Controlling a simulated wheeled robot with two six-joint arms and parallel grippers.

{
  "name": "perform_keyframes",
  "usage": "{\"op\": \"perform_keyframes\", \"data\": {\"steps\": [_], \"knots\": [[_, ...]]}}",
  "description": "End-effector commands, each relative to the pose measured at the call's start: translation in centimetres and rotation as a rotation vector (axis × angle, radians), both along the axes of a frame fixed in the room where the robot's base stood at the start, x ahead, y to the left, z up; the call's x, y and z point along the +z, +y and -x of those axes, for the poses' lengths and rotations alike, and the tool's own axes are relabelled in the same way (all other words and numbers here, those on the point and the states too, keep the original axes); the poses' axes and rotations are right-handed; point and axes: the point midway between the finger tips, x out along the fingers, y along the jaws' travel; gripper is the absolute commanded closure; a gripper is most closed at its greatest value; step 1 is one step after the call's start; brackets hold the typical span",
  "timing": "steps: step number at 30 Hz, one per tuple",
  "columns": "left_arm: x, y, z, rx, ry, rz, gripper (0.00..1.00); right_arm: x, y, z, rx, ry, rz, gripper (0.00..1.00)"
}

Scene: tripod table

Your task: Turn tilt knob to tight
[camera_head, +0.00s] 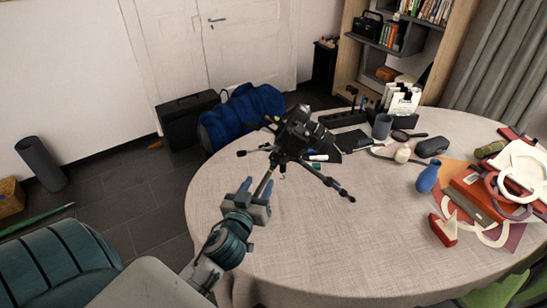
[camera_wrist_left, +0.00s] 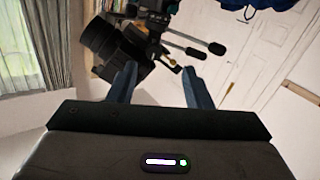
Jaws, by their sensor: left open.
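A small black tripod (camera_head: 322,180) with a dark camera (camera_head: 300,130) on top stands on the round table near its left part. Thin handles with dark ends stick out from its head toward the left. In the left wrist view the camera (camera_wrist_left: 112,45) is at the upper left, with black-ended handles (camera_wrist_left: 190,32) and a small yellowish knob (camera_wrist_left: 173,62) beside it. My left gripper (camera_head: 256,186) is open and empty, in front of the tripod; its blue fingers (camera_wrist_left: 158,85) stand apart below the knob. The knob's setting cannot be read. My right gripper is not in view.
The round table (camera_head: 330,250) has a clear front. A blue bag (camera_head: 245,115) lies behind the table.

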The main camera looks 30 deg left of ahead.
Motion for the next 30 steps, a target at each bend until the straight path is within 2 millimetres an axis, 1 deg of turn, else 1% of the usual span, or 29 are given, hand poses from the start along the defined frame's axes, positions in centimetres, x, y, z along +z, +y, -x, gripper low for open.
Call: {"op": "perform_keyframes", "data": {"steps": [3,7,15,19,24,30], "knots": [[0.8,-0.2,-0.8,-0.023,-0.042,0.004,0.55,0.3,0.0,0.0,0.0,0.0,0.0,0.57],[1.2,0.1,-2.3,-0.026,-0.047,0.006,0.55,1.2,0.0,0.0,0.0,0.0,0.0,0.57],[1.2,1.4,-7.3,-0.025,-0.045,0.004,0.55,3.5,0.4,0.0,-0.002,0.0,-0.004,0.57],[1.1,1.9,-9.3,-0.025,-0.044,0.005,0.55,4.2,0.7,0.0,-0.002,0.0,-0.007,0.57],[0.9,2.2,-10.7,-0.025,-0.043,0.007,0.55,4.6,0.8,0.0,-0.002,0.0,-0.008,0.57],[0.7,2.3,-10.9,-0.025,-0.043,0.007,0.55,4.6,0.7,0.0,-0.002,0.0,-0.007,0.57]]}}
